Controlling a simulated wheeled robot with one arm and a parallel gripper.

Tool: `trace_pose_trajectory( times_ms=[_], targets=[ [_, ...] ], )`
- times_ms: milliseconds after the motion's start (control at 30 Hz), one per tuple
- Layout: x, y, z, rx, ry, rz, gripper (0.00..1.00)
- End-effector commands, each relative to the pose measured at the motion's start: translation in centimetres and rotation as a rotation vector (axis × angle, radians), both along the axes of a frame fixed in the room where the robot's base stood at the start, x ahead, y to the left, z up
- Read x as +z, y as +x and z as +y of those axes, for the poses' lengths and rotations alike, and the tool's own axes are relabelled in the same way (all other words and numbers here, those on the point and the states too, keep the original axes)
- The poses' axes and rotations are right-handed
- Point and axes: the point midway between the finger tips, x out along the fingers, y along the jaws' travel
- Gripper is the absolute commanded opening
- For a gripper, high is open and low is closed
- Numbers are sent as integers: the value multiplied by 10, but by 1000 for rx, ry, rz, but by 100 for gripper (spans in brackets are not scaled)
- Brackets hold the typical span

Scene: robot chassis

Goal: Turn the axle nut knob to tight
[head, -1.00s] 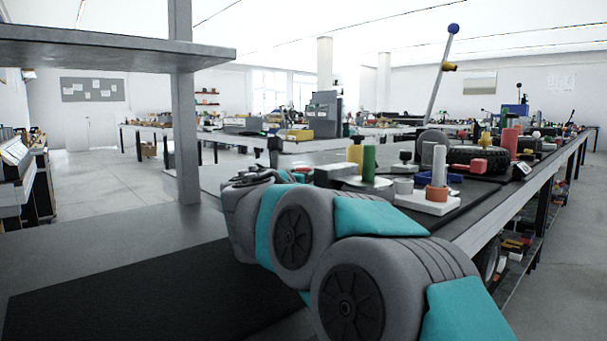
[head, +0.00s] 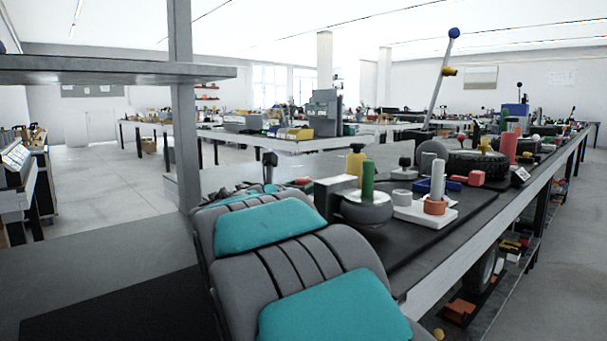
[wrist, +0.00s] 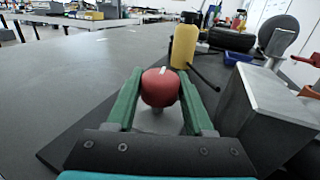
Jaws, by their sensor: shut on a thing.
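A round red knob (wrist: 160,88) with a short white mark on top stands on a grey stem in the middle of the wrist view; I take it for the axle nut knob. A light grey plate (wrist: 168,124) shows below it. My gripper (wrist: 160,78) has its two green fingers on either side of the knob, shut on it. The white mark points roughly away from the wrist camera. No tight label is readable.
A yellow bottle-shaped thing (wrist: 184,46) stands just beyond the knob, and a grey metal block (wrist: 270,105) stands close on the right. The bench left of the knob is clear.

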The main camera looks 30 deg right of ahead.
Motion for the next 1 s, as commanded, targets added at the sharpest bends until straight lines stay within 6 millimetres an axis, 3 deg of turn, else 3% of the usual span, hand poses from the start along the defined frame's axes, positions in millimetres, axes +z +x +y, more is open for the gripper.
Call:
trace_pose_trajectory(
  times_ms=[33,1000],
  targets=[
    [8,0,-1,-15,-7,5,0],
    [5,2,1,-368,-1,3,0]
  ],
)
